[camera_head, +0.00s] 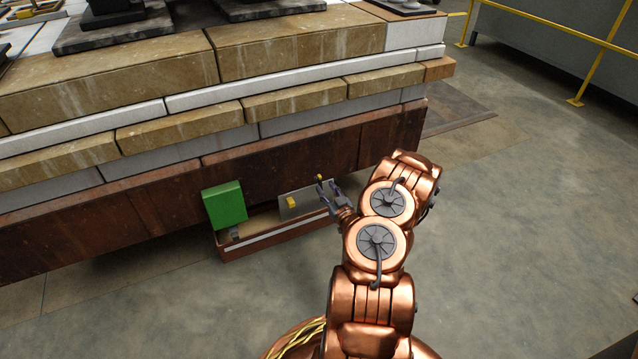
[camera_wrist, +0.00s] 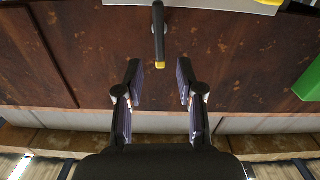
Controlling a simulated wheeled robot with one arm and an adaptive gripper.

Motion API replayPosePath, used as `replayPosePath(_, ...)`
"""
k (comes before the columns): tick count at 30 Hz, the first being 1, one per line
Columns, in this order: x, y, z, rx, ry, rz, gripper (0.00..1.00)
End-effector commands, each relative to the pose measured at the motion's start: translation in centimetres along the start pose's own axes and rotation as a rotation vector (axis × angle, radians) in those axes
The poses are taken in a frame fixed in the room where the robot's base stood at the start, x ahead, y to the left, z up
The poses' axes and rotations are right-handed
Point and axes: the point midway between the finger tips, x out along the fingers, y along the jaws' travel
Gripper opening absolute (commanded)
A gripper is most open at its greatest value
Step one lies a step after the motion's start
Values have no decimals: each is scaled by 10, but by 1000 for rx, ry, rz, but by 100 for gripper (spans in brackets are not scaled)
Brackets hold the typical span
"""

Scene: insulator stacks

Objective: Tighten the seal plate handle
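The seal plate (camera_head: 300,203) is a grey panel with a yellow block on it, low on the side of the rusty brown beam. A dark handle (camera_wrist: 159,30) with a yellow tip sticks out beside the plate in the wrist view; its yellow tip (camera_head: 319,177) also shows in the head view. My gripper (camera_head: 327,188) is at the plate's right end, close to the handle. In the wrist view my gripper (camera_wrist: 159,75) is open, with its two fingers apart and nothing held. The handle's yellow tip appears centred between the fingertips; the depth gap is unclear.
A green box (camera_head: 225,205) is left of the plate. A brown ledge (camera_head: 255,246) with a pale stripe runs below. The rusty beam (camera_head: 150,210) and stone layers (camera_head: 290,45) rise above. Open concrete floor lies to the right, with a yellow railing (camera_head: 560,30) at the back right.

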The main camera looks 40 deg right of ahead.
Motion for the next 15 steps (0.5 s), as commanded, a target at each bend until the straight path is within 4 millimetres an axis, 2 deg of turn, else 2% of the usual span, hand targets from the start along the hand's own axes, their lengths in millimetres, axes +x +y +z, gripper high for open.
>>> replayPosePath(9,40,-1,3,-3,0,-2,38)
replayPosePath(15,54,-1,2,-1,0,-2,38)
